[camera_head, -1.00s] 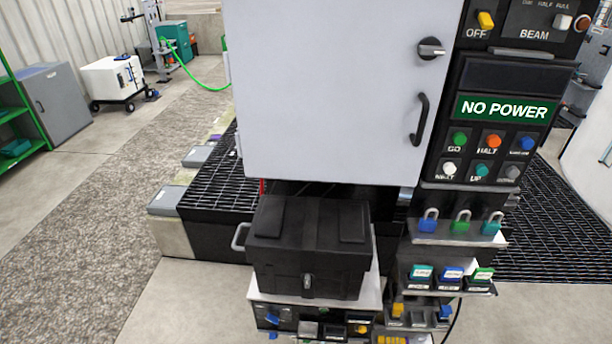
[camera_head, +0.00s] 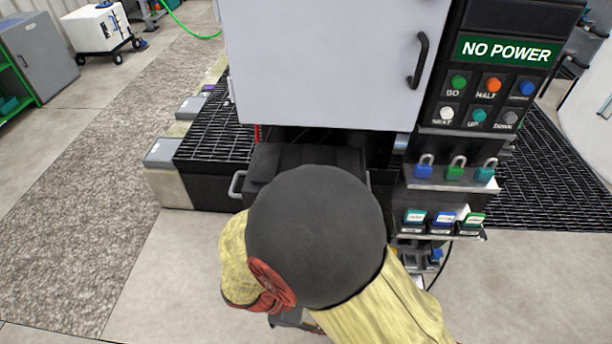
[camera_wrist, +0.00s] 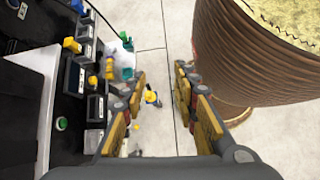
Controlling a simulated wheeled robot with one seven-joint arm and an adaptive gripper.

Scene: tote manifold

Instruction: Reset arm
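My arm (camera_head: 318,240), with yellow sleeves and a large dark round joint, is folded across the lower middle of the head view. It covers most of the black case below the grey cabinet. My gripper (camera_wrist: 158,90) shows in the wrist view with its two yellow-and-dark fingers apart. My gripper cannot be made out clearly in the head view.
The black case (camera_head: 290,158) lies behind my arm, under the grey cabinet (camera_head: 330,70). A control panel reading NO POWER (camera_head: 507,50) and padlocks (camera_head: 456,170) stand to the right. In the wrist view, a shelf with coloured items (camera_wrist: 75,75) is close left. Floor at front left (camera_head: 180,290) is clear.

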